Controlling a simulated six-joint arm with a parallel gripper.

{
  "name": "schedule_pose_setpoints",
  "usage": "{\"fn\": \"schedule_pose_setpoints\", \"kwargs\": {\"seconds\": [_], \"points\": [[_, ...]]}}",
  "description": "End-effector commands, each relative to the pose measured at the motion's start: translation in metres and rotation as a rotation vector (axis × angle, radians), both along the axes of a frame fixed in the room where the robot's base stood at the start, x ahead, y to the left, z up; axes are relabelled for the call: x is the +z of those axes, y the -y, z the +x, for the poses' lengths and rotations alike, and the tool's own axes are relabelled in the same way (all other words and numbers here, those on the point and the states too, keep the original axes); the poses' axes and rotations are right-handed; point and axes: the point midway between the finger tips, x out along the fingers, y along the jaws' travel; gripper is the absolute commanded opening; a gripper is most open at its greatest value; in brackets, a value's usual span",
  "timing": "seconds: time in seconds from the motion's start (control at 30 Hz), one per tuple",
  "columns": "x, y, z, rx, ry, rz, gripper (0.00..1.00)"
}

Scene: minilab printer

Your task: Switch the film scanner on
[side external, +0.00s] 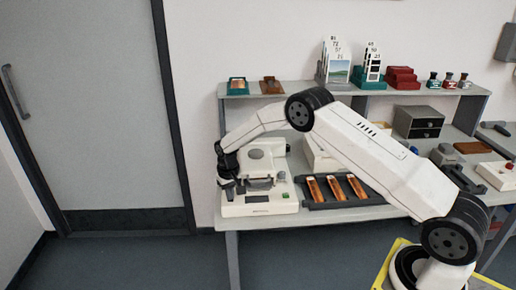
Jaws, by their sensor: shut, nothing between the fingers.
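A dark tray (345,203) with several orange film strips lies right of the scanner. My arm passes above it. A shelf (300,98) behind holds cards, boxes and small bottles. A grey drawer unit (418,122) stands at the back right. The floor left of the bench is clear.

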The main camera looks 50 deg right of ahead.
Motion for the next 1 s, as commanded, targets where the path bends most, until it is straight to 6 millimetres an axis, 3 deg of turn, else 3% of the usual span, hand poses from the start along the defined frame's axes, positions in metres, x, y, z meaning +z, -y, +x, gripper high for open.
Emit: {"fn": "schedule_pose_setpoints", "kwargs": {"seconds": [0.4, 1.0], "points": [[-0.001, 0.0, 0.0, 0.0, 0.0, 0.0, 0.0], [0.033, 0.0, 0.0, 0.0, 0.0, 0.0, 0.0]]}}
